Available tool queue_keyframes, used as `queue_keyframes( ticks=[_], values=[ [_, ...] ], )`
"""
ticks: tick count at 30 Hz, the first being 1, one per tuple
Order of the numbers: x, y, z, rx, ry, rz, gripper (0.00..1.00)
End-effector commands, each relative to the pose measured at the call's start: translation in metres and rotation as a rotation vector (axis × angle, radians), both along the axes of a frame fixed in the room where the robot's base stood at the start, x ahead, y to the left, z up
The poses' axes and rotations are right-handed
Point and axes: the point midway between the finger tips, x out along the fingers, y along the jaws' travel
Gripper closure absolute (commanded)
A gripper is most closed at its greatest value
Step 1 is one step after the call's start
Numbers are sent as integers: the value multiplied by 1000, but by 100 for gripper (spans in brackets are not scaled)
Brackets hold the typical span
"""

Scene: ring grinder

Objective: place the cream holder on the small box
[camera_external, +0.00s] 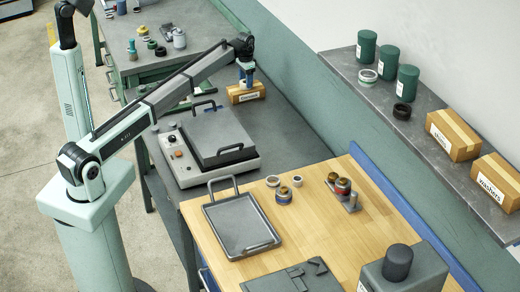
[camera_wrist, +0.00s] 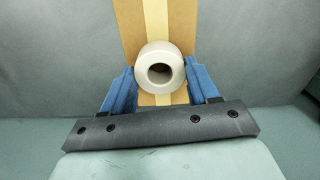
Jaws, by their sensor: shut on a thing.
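The cream holder (camera_wrist: 160,50) is a pale round piece with a dark central hole, seen end-on in the wrist view. My gripper (camera_wrist: 160,82) has its blue fingers on either side of it and is shut on it. The small box (camera_wrist: 134,28) is brown cardboard with a lighter tape strip, behind the holder in that view. In the external view the small box (camera_external: 254,93) sits on the grey bench near the wall, and my gripper (camera_external: 246,82) is directly over it, pointing down. The holder is mostly hidden there. I cannot tell whether it touches the box.
A grey flat-topped machine (camera_external: 218,137) with handles stands on the bench in front of the box. A wall shelf (camera_external: 420,128) carries green canisters and two larger boxes. The wooden table (camera_external: 310,228) holds a grey tray (camera_external: 241,222) and small parts. Bare bench lies right of the box.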

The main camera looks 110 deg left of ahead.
Motion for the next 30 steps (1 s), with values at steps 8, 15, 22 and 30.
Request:
queue_keyframes(
  ticks=[8,15,22,30],
  values=[
    [0,0,0,0,0,0,16],
    [0,0,0,0,0,0,15],
    [0,1,18,2,0,0,15],
    [0,1,68,2,0,0,15]
  ],
)
